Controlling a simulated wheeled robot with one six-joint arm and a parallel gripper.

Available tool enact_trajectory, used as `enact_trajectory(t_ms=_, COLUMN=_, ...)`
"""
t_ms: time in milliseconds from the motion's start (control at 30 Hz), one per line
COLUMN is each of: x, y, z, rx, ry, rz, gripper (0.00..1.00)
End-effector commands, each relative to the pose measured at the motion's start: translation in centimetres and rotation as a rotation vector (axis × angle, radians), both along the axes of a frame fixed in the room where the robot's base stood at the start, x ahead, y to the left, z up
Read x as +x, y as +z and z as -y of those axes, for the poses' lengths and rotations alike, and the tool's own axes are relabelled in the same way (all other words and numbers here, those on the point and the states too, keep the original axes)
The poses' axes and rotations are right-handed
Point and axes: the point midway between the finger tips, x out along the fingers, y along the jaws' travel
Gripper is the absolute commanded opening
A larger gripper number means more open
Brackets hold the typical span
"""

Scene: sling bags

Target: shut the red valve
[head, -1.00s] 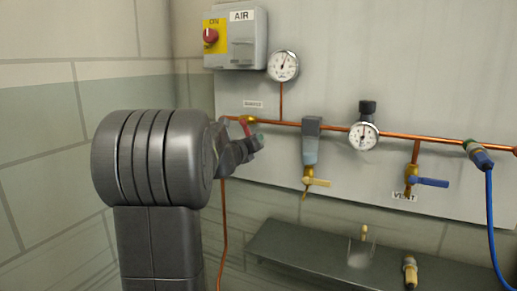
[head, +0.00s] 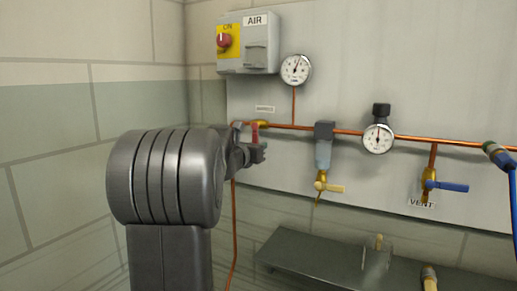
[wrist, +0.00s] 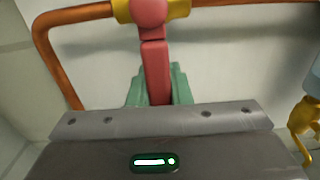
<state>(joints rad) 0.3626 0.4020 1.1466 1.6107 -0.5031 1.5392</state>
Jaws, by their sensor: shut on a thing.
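The red valve sits on the copper pipe at the left end of the panel. Its red handle (head: 255,133) hangs down, roughly crosswise to the pipe, below a brass body (head: 263,124). In the wrist view the red handle (wrist: 155,72) runs from its round hub on the brass body (wrist: 178,8) down between green finger pads. My gripper (head: 260,153) is shut on the lower end of the handle; it also shows in the wrist view (wrist: 158,92). The handle's tip is hidden between the pads.
To the right along the pipe are a filter with a yellow-handled drain (head: 329,187), a regulator gauge (head: 378,138) and a blue vent valve (head: 446,186). A switch box (head: 248,43) and gauge (head: 295,69) are above. A grey shelf (head: 310,260) lies below.

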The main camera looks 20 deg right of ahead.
Motion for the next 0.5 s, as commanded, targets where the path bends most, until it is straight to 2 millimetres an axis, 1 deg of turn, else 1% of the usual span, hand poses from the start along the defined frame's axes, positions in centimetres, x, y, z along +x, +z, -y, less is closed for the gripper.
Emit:
enact_trajectory(t_ms=233, x=0.06, y=-0.13, z=-0.08, rx=0.006, ry=0.002, rz=0.002, gripper=0.00)
enact_trajectory(t_ms=267, x=0.06, y=-0.13, z=-0.08, rx=0.006, ry=0.002, rz=0.002, gripper=0.20)
enact_trajectory(t_ms=300, x=0.06, y=-0.13, z=-0.08, rx=0.006, ry=0.002, rz=0.002, gripper=0.28)
enact_trajectory(t_ms=367, x=0.06, y=-0.11, z=-0.07, rx=0.004, ry=0.002, rz=0.002, gripper=0.40)
enact_trajectory(t_ms=500, x=0.05, y=-0.06, z=-0.05, rx=0.003, ry=0.002, rz=0.002, gripper=0.40)
